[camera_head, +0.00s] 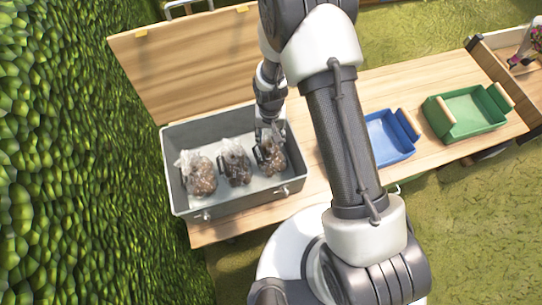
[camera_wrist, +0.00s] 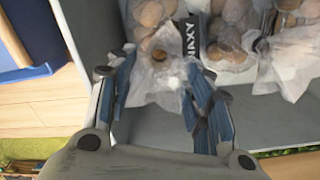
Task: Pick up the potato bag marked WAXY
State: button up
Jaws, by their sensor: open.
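Three clear bags of brown potatoes lie in a grey case. The rightmost potato bag (camera_head: 271,157) in the head view is the one between my fingers in the wrist view (camera_wrist: 158,75). A black label reading WAXY (camera_wrist: 188,38) shows along its right side in the wrist view. My gripper (camera_head: 268,137) is over this bag, pointing down; in the wrist view its open fingers (camera_wrist: 158,68) stand on either side of the crumpled clear top. I cannot tell whether they touch the plastic. The bag rests in the case.
The middle bag (camera_head: 236,170) and left bag (camera_head: 200,176) lie beside it; their labels are unreadable. The grey case (camera_head: 240,207) has raised walls and an open wooden lid (camera_head: 185,65) behind. A blue tray (camera_head: 392,140) and green tray (camera_head: 465,112) stand right on the wooden table (camera_head: 435,155).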

aim_at(271, 141)
jog(key=f, duration=0.1)
jog(key=f+b, duration=0.1)
jog(key=f, duration=0.2)
jog(key=shift+s+f+b, duration=0.25)
jog(key=shift+s+b, duration=0.05)
jog(key=shift+s, duration=0.05)
jog(key=shift+f, duration=0.35)
jog(key=shift+c, duration=0.2)
jog(key=shift+r, duration=0.1)
grip_shut()
